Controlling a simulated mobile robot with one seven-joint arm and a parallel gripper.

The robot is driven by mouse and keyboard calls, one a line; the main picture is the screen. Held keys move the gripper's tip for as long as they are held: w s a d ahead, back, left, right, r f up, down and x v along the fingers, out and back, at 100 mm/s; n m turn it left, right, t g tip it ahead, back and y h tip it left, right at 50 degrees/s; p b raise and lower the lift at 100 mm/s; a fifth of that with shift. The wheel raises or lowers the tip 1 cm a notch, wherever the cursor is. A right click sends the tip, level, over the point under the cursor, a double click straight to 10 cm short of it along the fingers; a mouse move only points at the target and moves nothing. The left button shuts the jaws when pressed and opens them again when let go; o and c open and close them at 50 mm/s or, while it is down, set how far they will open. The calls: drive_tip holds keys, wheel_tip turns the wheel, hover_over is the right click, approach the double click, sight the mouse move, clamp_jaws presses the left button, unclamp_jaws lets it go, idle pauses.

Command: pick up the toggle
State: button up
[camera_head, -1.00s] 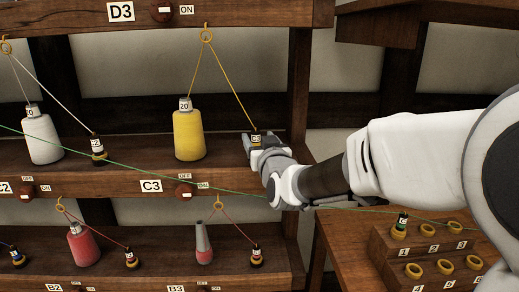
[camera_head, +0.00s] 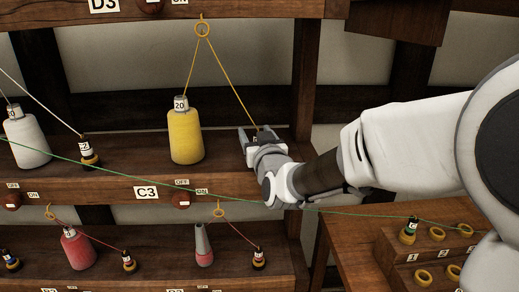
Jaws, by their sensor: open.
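The toggle on the yellow thread (camera_head: 230,89), at the right end of the middle shelf, is largely hidden by my gripper (camera_head: 257,132). The thread runs from the yellow cone (camera_head: 186,136) up through a brass ring (camera_head: 202,29) and down between my fingers. My gripper points into the shelf with its fingers spread, one on each side of the thread's lower end. I cannot tell whether the fingers touch the toggle.
A post (camera_head: 303,75) stands just right of my gripper. The C2 toggle (camera_head: 88,152) and white cone (camera_head: 31,138) are further left. A green thread (camera_head: 112,164) crosses in front of the shelf. A stepped wooden rack (camera_head: 395,249) with rings is at lower right.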

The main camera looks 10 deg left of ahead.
drive_tip(key=shift+s, duration=0.1)
clamp_jaws()
drive_tip(key=shift+r, duration=0.1)
idle(0.3)
